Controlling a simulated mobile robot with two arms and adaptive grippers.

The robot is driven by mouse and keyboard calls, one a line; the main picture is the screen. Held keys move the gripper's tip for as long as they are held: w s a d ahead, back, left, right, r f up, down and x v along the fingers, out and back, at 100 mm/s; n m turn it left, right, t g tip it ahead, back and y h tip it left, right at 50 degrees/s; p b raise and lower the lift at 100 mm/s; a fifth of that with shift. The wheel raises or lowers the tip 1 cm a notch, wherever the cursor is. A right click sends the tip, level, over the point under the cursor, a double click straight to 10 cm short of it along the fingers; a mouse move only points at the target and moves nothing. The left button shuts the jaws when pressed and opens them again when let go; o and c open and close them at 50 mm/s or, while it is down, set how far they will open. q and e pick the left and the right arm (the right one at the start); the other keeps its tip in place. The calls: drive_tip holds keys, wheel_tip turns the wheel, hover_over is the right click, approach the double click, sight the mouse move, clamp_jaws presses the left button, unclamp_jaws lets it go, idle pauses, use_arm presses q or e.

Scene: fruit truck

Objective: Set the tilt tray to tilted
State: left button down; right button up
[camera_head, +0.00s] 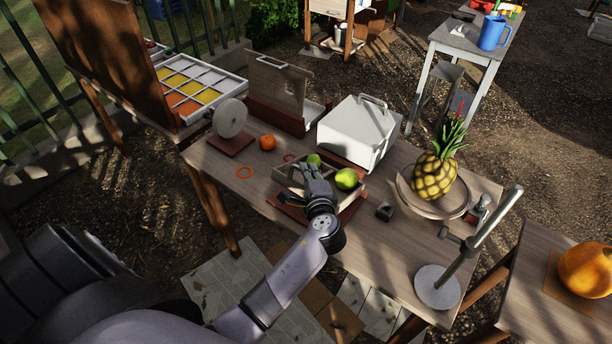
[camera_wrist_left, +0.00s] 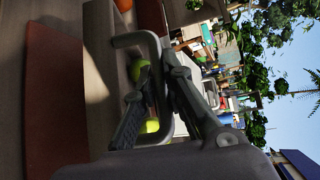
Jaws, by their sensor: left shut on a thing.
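The tilt tray (camera_head: 287,184) is a shallow wooden box on a red-brown base (camera_head: 290,211) on the table. It holds green fruit, one (camera_head: 346,179) at its right and one (camera_head: 313,159) behind my gripper. My left gripper (camera_head: 310,174) reaches over the tray's near side and hides part of it. In the left wrist view its fingers (camera_wrist_left: 146,118) are shut on the tray's grey handle (camera_wrist_left: 136,39); the contact is partly hidden. How far the tray leans is hard to tell. My right gripper is not in view.
A white lidded box (camera_head: 352,136) stands close behind the tray. An orange (camera_head: 267,142) and a round disc stand (camera_head: 230,120) are to the left. A pineapple (camera_head: 434,176) on a round plate and a metal stand (camera_head: 438,287) are to the right.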

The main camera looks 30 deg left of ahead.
use_arm(q)
drive_tip(key=shift+r, duration=0.2)
drive_tip(key=c, duration=1.7)
unclamp_jaws()
drive_tip(key=shift+f, duration=0.1)
drive_tip(key=shift+o, duration=0.2)
drive_tip(key=v, duration=1.2)
drive_tip(key=shift+f, duration=0.15)
